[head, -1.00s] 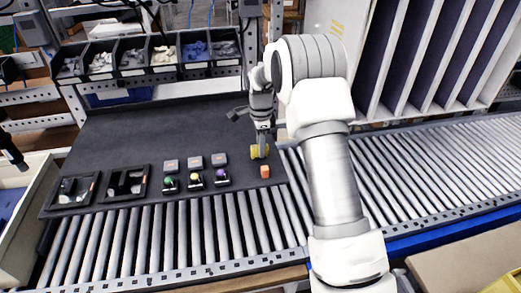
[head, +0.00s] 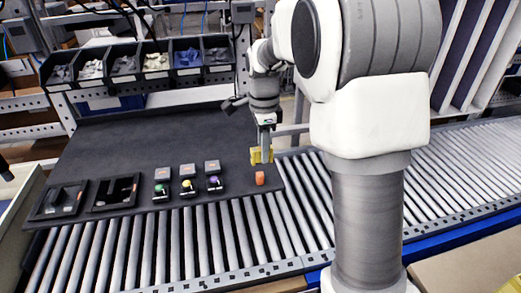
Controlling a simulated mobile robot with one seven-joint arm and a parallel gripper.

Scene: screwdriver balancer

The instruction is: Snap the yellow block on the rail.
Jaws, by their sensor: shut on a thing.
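The yellow block (head: 256,157) is at the right end of the black mat, just behind a small orange block. My gripper (head: 264,148) points down from above and is shut on the yellow block. Whether the block touches the mat is too small to tell. I cannot clearly pick out a rail. Two black trays with dark and light parts in them, a left tray (head: 38,214) and a right tray (head: 97,207), lie at the mat's left front.
Bins (head: 124,68) line the back. The mat's middle (head: 150,135) is clear. A roller conveyor (head: 225,235) runs in front.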

